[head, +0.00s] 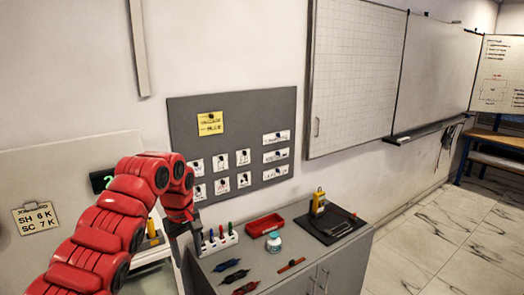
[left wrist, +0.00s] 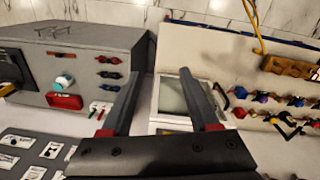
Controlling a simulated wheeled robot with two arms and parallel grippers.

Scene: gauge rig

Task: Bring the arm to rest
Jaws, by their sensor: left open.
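My red left arm comes in from the lower left of the head view and bends down at the wrist. Its dark left gripper (head: 186,236) hangs beside the left end of the grey cabinet, near the white marker holder (head: 218,243). In the left wrist view the two fingers of the left gripper (left wrist: 160,76) are spread apart with nothing held between them. A pale device with a dark screen (left wrist: 180,97) lies behind the fingers in that view. My right gripper is not in view.
The grey cabinet (head: 340,268) bears a red tray (head: 264,225), a white jar (head: 273,242), a yellow meter (head: 319,202) on a dark mat and several dark tools. A grey board (head: 232,110) hangs behind. Open tiled floor (head: 440,240) lies to the right.

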